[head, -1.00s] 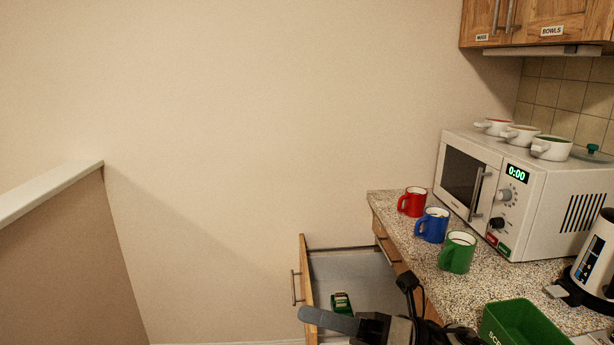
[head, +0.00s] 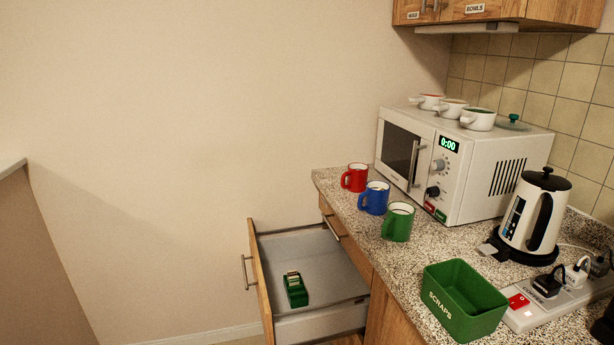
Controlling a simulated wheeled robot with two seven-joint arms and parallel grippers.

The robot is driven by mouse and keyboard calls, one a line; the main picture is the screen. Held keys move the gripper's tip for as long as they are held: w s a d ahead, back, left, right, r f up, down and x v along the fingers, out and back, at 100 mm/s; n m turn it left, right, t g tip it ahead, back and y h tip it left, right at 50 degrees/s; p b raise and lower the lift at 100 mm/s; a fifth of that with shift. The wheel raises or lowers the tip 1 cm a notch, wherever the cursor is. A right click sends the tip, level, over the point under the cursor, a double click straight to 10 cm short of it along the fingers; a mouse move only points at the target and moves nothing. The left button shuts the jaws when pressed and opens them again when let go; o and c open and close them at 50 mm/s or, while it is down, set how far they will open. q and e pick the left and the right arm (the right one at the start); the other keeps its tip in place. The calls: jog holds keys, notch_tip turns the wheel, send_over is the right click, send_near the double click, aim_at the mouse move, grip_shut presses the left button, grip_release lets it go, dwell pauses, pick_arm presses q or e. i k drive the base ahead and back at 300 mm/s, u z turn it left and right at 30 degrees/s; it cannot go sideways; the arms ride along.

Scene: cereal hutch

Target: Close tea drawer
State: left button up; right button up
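The tea drawer (head: 262,285) is pulled out from the cabinet below the counter, its wooden front facing left with a metal bar handle (head: 248,273). Inside its grey tray lies a green box with a pale top (head: 295,289), near the drawer front. The rest of the drawer floor looks bare. Neither of my grippers shows in the head view, so their state and distance from the drawer are hidden.
Red (head: 355,178), blue (head: 374,198) and green (head: 397,222) mugs stand along the speckled counter's left edge. A microwave (head: 458,160), a kettle (head: 533,215) and a green scraps bin (head: 463,302) are further right. Space left of the drawer is clear.

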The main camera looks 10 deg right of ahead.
aim_at(311, 274)
jog(key=k, duration=1)
jog(key=u, duration=1.15)
jog(key=i, duration=1.05)
jog(key=z, duration=1.5)
jog(key=k, duration=1.2)
jog(key=u, duration=0.5)
jog(key=i, duration=0.9)
jog(key=z, duration=0.45)
jog(key=i, duration=1.05)
jog(key=z, duration=0.9)
